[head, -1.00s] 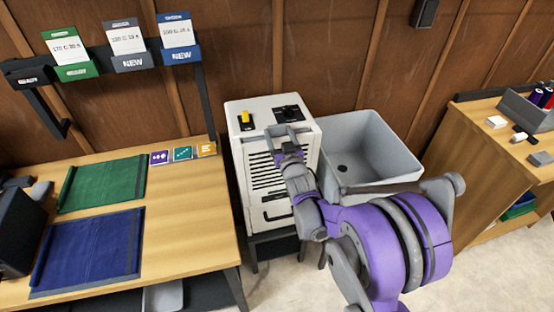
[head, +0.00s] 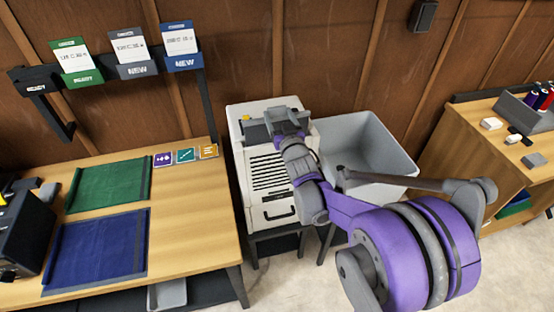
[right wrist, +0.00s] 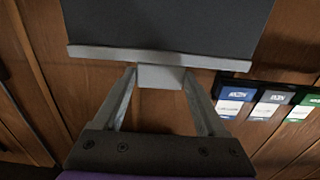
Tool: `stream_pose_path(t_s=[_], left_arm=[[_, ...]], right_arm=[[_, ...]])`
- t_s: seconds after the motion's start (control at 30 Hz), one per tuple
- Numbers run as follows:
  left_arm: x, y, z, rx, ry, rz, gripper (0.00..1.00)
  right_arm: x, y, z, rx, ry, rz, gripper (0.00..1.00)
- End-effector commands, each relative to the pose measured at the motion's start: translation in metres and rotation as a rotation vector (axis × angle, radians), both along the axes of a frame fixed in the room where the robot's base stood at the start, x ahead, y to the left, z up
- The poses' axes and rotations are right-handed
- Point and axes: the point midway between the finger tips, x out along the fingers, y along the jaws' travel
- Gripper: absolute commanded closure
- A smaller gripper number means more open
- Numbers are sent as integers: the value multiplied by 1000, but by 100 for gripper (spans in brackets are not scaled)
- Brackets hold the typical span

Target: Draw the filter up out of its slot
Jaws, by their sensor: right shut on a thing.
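The filter is a flat dark grey panel with a light grey top bar and a small tab. In the right wrist view the filter (right wrist: 165,22) fills the top of the picture. My right gripper (right wrist: 160,82) is shut on its tab. In the head view my right gripper (head: 284,114) is over the top of the white slatted machine (head: 268,185). The grey filter (head: 257,131) shows beside the fingers, standing above the machine top. Its lower end and the slot are hidden, so I cannot tell whether it is clear. My left gripper is out of view.
A grey open basin (head: 372,150) stands close right of the machine. A wooden table (head: 195,220) with green (head: 110,186) and blue (head: 95,245) cloths is at left. A wooden bench (head: 465,150) with small items is at right. The wall is close behind.

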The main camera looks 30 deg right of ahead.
Motion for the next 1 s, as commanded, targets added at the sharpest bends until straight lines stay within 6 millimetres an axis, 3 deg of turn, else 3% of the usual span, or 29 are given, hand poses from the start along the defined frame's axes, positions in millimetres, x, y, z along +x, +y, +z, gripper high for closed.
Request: stream_pose_path(t_s=[1.0], left_arm=[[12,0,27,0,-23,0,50]], right_arm=[[0,0,103,0,0,-1,75]])
